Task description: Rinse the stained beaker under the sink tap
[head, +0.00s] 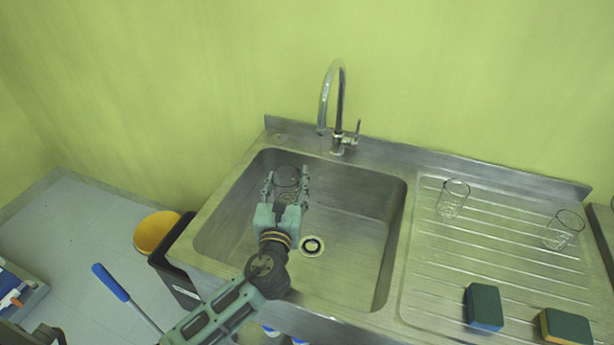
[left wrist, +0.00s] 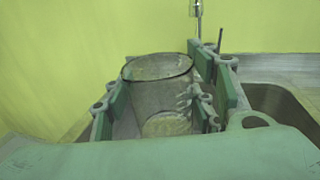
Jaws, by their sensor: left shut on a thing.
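A glass beaker (head: 287,178) is held over the left-back part of the sink basin (head: 345,225). My left gripper (head: 286,188) is shut on it, with a finger on each side. In the left wrist view the beaker (left wrist: 158,90) stands roughly upright between the fingers and has a yellowish-brown tint near its bottom. The steel tap (head: 333,105) rises behind the basin, with its spout to the right of and behind the beaker. Whether water runs cannot be told; no stream is visible. My right gripper is not in view.
Two clear glass beakers (head: 453,198) (head: 563,230) stand on the ribbed drainboard (head: 430,270). Two sponges (head: 484,306) (head: 566,326) lie at its front. A drain (head: 311,246) is in the basin floor. A yellow bucket (head: 156,232) stands on the floor at left.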

